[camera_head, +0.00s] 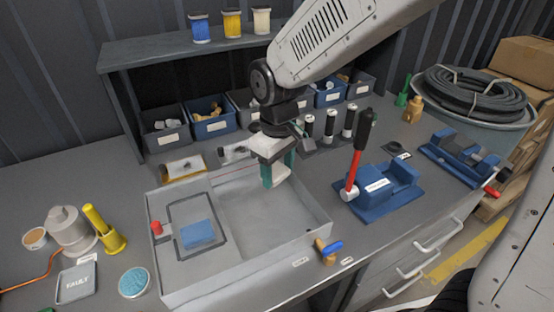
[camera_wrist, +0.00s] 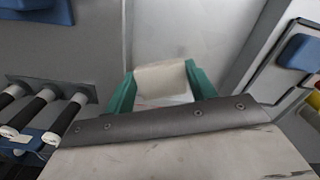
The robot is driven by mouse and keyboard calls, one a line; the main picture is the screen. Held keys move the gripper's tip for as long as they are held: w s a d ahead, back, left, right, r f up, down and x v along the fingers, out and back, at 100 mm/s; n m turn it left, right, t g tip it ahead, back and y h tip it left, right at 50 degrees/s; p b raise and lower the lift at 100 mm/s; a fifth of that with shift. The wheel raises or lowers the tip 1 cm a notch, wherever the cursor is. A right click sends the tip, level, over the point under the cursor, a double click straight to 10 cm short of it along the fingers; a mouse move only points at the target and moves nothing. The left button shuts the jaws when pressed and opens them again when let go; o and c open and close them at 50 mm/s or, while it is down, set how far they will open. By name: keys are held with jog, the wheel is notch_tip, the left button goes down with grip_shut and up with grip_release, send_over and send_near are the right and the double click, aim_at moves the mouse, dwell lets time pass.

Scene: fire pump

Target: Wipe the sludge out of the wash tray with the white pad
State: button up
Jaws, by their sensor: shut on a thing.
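My gripper (camera_head: 280,172) has green fingers and is shut on the white pad (camera_wrist: 162,82), which spans between both fingertips in the wrist view. In the head view the gripper points down over the back right part of the grey wash tray (camera_head: 245,255). The pad's lower edge shows pale below the fingers; I cannot tell whether it touches the tray floor. The tray floor looks mostly plain grey, and I cannot make out any clear sludge. A dark-outlined panel with a blue block (camera_head: 199,234) lies in the tray's left part.
Bins (camera_head: 210,122) and dark cylinders (camera_head: 330,125) stand behind. A wooden-and-blue item (camera_head: 327,248) sits by the tray's front right corner.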

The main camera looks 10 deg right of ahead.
aim_at(278, 198)
notch_tip(278, 198, down, 6)
jog(key=shift+s+r, duration=0.1)
jog(key=shift+s, duration=0.05)
jog(key=shift+a, duration=0.25)
jog(key=shift+c, duration=0.3)
jog(key=shift+s+a+f, duration=0.15)
jog(key=shift+s+a, duration=0.1)
jog(key=shift+a, duration=0.6)
jog(key=shift+s+a+f, duration=0.1)
jog(key=shift+s+a, duration=0.15)
jog(key=shift+a, duration=0.55)
jog(key=shift+d+r, duration=0.1)
jog(key=shift+w+d, duration=0.15)
jog(key=shift+d, duration=0.35)
jog(key=shift+w+d, duration=0.25)
jog(key=shift+d, duration=0.4)
jog(key=shift+w+d, duration=0.2)
jog(key=shift+d, duration=0.45)
jog(key=shift+r, duration=4)
jog(key=shift+s, duration=0.1)
